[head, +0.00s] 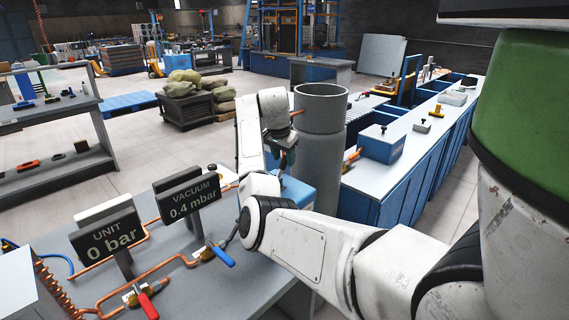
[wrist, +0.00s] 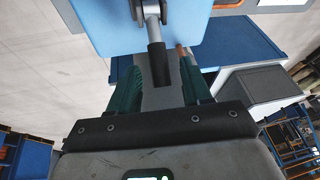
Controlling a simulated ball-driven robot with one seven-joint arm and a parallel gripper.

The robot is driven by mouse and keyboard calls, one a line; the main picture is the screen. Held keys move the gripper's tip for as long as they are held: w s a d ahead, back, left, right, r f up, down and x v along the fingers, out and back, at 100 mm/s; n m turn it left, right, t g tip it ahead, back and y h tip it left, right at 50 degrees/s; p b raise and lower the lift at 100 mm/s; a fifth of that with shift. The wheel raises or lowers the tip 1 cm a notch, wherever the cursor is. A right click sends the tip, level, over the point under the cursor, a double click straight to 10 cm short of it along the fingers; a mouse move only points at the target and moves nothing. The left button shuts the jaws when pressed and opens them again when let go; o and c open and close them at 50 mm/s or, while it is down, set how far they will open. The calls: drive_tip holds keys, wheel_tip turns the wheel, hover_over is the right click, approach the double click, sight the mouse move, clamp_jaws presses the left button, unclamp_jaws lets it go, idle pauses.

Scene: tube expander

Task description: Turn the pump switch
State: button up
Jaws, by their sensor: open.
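The pump switch (wrist: 157,62) shows in the wrist view as a metal lever with a black grip, mounted on a blue box (wrist: 105,28). My gripper (wrist: 160,72) is open, with its dark green fingers on either side of the lever's grip end. I cannot tell whether either finger touches it. In the head view my gripper (head: 284,155) points down just above the blue box (head: 298,193).
The grey bench (head: 210,285) carries copper pipes, a blue-handled valve (head: 223,256), a red-handled valve (head: 147,303), a "UNIT 0 bar" sign (head: 108,237) and a "VACUUM 0.4 mbar" sign (head: 191,199). A tall grey cylinder (head: 320,150) stands close behind my gripper.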

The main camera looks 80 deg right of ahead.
drive_tip(key=b+v, duration=0.1)
drive_tip(key=v, duration=0.6)
drive_tip(key=shift+r, duration=0.35)
drive_tip(key=shift+a+f, duration=0.1)
